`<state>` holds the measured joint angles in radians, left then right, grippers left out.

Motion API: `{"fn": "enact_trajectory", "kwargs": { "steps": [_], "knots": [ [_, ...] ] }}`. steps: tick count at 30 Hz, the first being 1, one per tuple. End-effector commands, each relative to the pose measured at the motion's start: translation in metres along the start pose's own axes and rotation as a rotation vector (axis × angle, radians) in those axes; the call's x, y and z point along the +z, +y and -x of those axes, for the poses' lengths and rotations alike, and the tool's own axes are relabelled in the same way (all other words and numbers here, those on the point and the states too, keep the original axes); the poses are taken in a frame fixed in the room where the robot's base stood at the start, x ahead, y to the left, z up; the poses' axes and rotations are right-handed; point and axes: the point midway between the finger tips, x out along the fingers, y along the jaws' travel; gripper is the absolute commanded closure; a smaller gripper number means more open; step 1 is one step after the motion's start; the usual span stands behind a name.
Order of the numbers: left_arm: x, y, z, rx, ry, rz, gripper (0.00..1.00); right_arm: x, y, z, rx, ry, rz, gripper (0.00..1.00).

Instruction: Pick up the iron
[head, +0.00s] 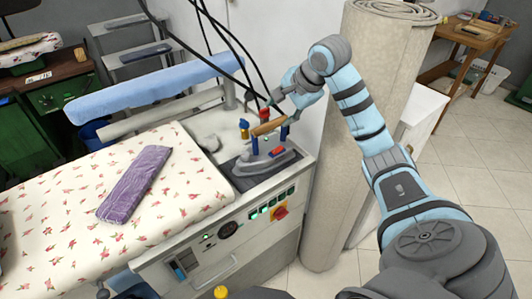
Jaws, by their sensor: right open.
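The iron (262,163) sits on a dark rest pad (241,182) at the right end of the ironing station. It has a grey body, a tan wooden handle (269,125) and blue uprights. My right gripper (276,108) is open at the iron's handle, reaching down from the upper right. Its fingers are small in the picture and partly mixed with the handle and cables, so I cannot tell whether they touch it. My left gripper is not in view.
A floral ironing board (70,210) with a folded purple cloth (135,184) lies to the left. Black cables (222,45) hang down to the iron. A rolled beige carpet (360,120) stands close on the right, beside my right arm. A control panel (250,222) faces the front.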

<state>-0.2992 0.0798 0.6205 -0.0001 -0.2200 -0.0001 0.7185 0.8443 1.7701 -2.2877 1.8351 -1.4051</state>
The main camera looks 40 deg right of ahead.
Motion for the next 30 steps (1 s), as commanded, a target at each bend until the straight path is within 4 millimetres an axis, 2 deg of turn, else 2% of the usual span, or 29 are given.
{"fn": "enact_trajectory", "kwargs": {
  "steps": [3, 6, 11, 18, 25, 30],
  "knots": [
    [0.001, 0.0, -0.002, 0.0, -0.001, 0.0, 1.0, 0.003, 0.002, -0.035, 0.004, -0.007, -0.002, 0.54],
    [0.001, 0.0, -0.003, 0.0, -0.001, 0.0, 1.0, 0.003, 0.002, -0.059, 0.003, -0.008, -0.002, 0.54],
    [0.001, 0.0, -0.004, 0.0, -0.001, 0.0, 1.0, 0.002, 0.001, -0.081, 0.001, -0.008, -0.002, 0.54],
    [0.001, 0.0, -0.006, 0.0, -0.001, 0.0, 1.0, -0.003, 0.001, -0.124, 0.001, -0.009, -0.002, 0.54],
    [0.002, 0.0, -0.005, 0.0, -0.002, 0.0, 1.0, -0.003, 0.001, -0.129, -0.001, -0.007, 0.0, 0.54],
    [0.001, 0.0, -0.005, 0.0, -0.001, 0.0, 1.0, -0.003, 0.0, -0.129, -0.001, -0.007, 0.0, 0.79]
  ]
}}
